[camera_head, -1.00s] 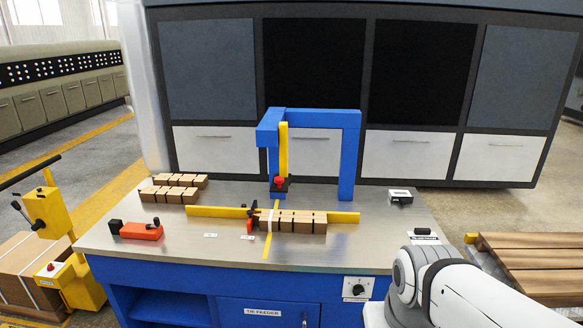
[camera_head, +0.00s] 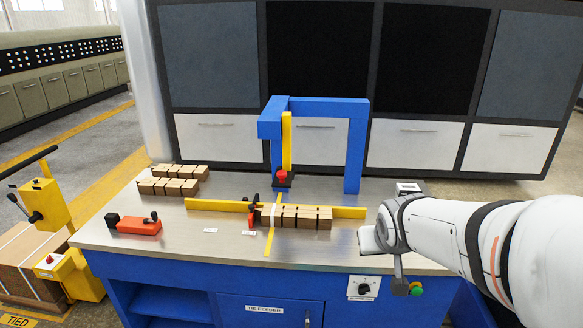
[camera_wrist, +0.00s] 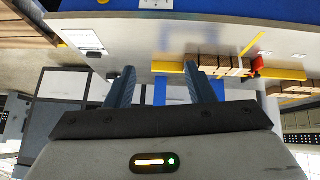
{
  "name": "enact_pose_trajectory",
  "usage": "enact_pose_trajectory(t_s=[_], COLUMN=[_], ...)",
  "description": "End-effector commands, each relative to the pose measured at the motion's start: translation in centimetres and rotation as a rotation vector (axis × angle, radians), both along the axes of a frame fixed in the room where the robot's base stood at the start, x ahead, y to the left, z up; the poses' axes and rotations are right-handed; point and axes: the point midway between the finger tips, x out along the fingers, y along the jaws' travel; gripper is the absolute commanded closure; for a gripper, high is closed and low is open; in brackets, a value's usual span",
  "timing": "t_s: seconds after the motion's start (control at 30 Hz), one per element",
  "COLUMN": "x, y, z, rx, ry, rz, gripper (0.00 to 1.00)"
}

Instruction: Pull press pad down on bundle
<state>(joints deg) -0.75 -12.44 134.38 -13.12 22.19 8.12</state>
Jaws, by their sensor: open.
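The press pad (camera_head: 284,182) is a dark block with a red knob, at the lower end of a yellow upright bar on the blue press frame (camera_head: 357,150). It stands above and behind the bundle (camera_head: 300,217), a row of brown blocks lying along a yellow fence (camera_head: 345,212). The bundle also shows in the wrist view (camera_wrist: 215,62). My gripper (camera_wrist: 160,78) is open and empty, its two fingers apart in the wrist view. In the head view it is over the right part of the table, apart from pad and bundle, its fingers not clearly visible.
Spare brown bundles (camera_head: 175,186) lie at the table's back left, and an orange-red tool (camera_head: 138,226) at the front left. A small white-topped box (camera_head: 408,188) is at the back right, partly behind my arm.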

Motion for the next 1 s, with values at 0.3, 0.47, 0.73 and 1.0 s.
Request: enact_pose_trajectory(t_s=[0.3,0.47,0.73,1.0], x=[19.1,23.3,24.4,26.3], y=[7.2,12.7,17.6,20.1], z=[1.7,1.3,0.2,0.3], rx=[0.095,0.246,0.438,0.460], ry=[-0.536,-0.718,-0.841,-0.852], rz=[0.312,0.512,0.708,0.730], gripper=[0.51,0.51,0.51,0.51])
